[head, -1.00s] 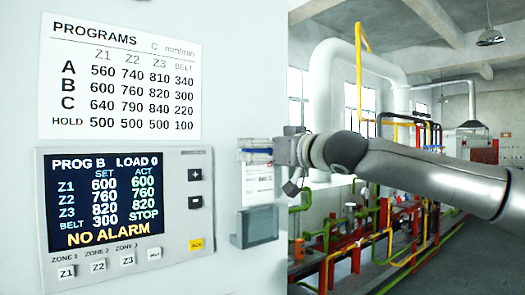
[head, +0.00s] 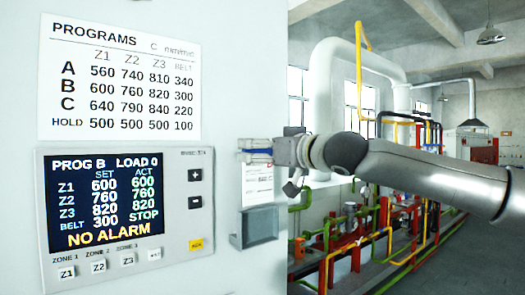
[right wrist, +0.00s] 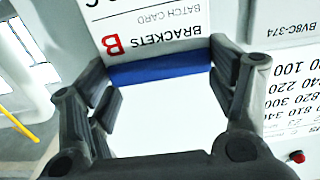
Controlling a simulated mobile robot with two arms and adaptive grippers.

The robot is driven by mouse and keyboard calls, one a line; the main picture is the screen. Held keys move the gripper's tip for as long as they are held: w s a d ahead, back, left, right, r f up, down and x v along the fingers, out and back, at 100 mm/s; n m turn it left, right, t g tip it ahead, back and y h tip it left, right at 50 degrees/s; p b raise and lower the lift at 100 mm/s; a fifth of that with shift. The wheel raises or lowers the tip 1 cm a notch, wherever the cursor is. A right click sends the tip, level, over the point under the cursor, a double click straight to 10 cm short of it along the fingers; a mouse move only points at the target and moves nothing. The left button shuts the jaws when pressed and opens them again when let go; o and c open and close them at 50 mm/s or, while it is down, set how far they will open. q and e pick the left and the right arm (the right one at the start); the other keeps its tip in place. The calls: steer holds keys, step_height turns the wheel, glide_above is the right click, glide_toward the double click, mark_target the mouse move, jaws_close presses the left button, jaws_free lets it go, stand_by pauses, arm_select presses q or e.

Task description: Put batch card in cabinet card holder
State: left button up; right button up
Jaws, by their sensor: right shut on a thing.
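The batch card (head: 258,184) is white with a blue band, upright against the cabinet face in the head view. In the right wrist view the card (right wrist: 160,35) shows upside down, with a red B and the words BRACKETS and BATCH CARD. My right gripper (head: 283,152) is shut on the card near its blue band, coming from the right. Its fingers (right wrist: 166,75) flank the band in the wrist view. The grey card holder (head: 260,226) is directly below the card; the card's lower edge meets its top, but I cannot tell whether it is inside. My left gripper is out of view.
The cabinet face carries a control panel (head: 125,215) reading NO ALARM and a programs sheet (head: 120,75), left of the holder. The cabinet's right edge is just beside the holder. Beyond it are pipes (head: 375,240) and open room.

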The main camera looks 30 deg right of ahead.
stand_by(0.3)
steer(key=shift+f+b, duration=3.9)
steer(key=shift+f, duration=0.75)
steer(key=o, duration=1)
steer(key=shift+r, duration=0.1)
steer(key=shift+o, duration=0.2)
glide_toward(260, 189)
steer(key=shift+s+d, duration=0.1)
steer(key=shift+s, duration=1.45)
